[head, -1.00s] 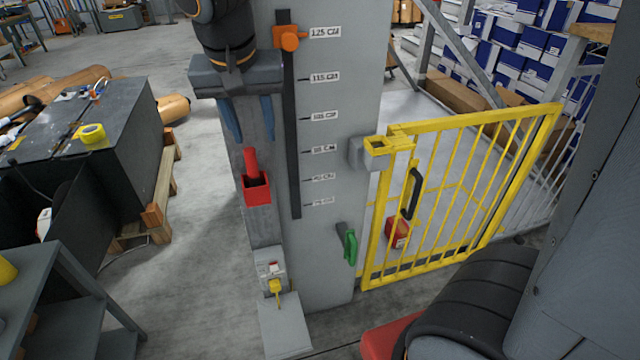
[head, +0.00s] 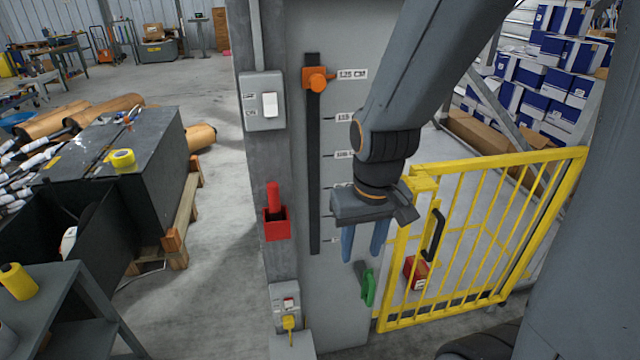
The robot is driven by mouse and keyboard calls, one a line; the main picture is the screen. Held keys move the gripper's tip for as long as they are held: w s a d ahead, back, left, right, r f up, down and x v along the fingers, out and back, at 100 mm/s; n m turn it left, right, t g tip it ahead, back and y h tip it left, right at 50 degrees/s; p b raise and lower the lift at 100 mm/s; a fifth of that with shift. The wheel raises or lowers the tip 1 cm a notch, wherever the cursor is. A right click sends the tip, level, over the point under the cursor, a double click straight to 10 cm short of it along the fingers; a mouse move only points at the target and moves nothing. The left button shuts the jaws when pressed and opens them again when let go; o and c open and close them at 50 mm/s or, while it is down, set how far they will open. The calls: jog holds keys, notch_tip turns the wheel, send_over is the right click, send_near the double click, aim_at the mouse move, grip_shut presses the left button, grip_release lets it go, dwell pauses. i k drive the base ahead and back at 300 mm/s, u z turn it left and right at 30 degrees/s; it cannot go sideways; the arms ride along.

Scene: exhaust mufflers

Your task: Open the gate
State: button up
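The yellow barred gate (head: 470,235) stands at the right of a grey pillar and looks closed. A black handle (head: 433,236) is on its near upright. My gripper (head: 363,258) points down with its two blue fingers apart and nothing visible between them. In the picture it is left of the gate's near post and just above a green-handled lever (head: 368,286) on the pillar. I cannot tell how far the fingers are from the lever. My gripper and wrist hide part of the pillar and the gate's top latch corner (head: 424,184).

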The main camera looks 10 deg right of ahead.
aim_at(419, 180)
jog(key=z, duration=2.5)
jog(key=k, duration=0.4)
jog(key=u, duration=0.7)
